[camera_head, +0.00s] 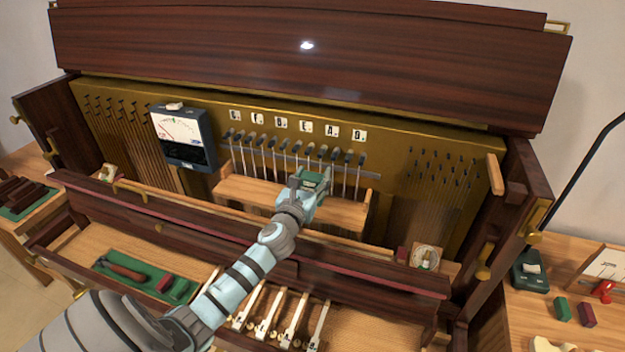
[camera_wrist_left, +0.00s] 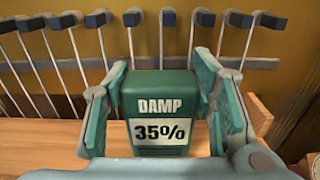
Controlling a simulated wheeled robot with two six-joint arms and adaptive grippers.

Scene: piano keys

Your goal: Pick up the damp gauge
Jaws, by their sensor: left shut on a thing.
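The damp gauge (camera_wrist_left: 160,110) is a small green box with a pale display reading "DAMP 35%". It sits between the two fingers of my left gripper (camera_wrist_left: 165,115) in the left wrist view. In the head view the gauge (camera_head: 311,180) shows as a green patch at the end of my left arm. My left gripper (camera_head: 305,188) is shut on it, with fingers on its left and right sides. My right gripper is not in view.
A row of dark-tipped hammers on thin wires (camera_head: 290,150) stands just behind the gauge. A meter (camera_head: 183,135) with a white dial is to the left. Loose white keys (camera_head: 293,318) lie below. A green tray with a hammer (camera_head: 125,270) is at lower left.

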